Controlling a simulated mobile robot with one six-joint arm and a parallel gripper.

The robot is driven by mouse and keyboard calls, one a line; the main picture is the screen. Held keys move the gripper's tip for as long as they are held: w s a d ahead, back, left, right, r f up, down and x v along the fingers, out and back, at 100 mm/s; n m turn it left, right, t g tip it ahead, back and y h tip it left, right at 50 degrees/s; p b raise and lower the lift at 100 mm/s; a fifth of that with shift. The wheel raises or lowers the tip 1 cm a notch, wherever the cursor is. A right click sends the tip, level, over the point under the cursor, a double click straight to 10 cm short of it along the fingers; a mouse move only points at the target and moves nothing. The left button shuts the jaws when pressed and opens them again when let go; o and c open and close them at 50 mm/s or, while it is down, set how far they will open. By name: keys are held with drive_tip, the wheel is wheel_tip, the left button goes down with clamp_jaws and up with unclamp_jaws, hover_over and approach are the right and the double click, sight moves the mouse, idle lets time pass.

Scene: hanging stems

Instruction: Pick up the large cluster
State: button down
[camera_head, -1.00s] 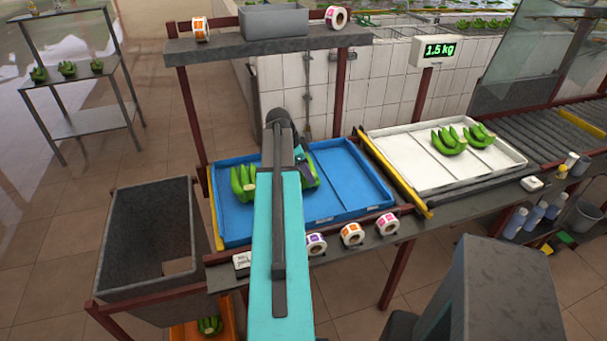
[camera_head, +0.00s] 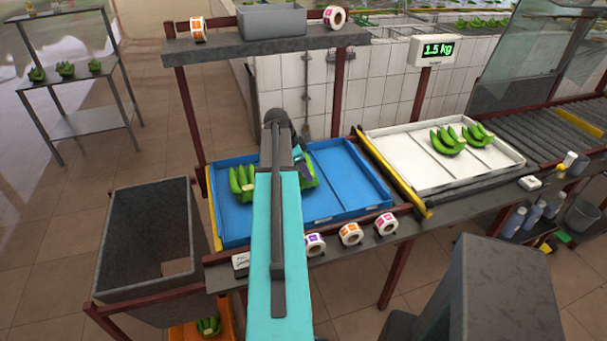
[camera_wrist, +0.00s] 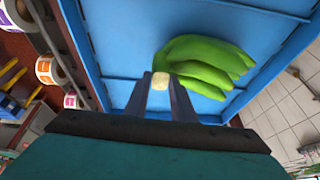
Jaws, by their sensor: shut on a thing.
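A green banana cluster (camera_wrist: 205,62) with a cream crown lies over the blue tray (camera_head: 340,185) in the wrist view. My gripper (camera_wrist: 160,82) is shut on its crown, one finger on each side. In the head view my arm hides much of this cluster (camera_head: 308,172), and my gripper (camera_head: 302,165) shows only partly. I cannot tell whether it touches the tray floor.
A white tray (camera_head: 405,172) to the right holds two clusters, below a display (camera_head: 435,51) reading 1.5 kg. Label rolls (camera_head: 350,233) line the near table edge. A dark bin (camera_head: 150,225) stands at left. An overhead shelf (camera_head: 265,48) rises behind the blue tray. The blue tray's right part is clear.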

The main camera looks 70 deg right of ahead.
drive_tip(key=shift+d+r, duration=0.1)
drive_tip(key=shift+r, duration=0.15)
drive_tip(key=shift+r+b, duration=1.1)
drive_tip(key=shift+r, duration=0.35)
drive_tip(key=s+a+r+b, duration=0.1)
drive_tip(key=s+a+b, duration=0.1)
drive_tip(key=a, duration=0.5)
drive_tip(key=s+a+b, duration=0.3)
drive_tip(key=a, duration=0.5)
drive_tip(key=shift+s+r, duration=0.2)
drive_tip(key=shift+r, duration=0.25)
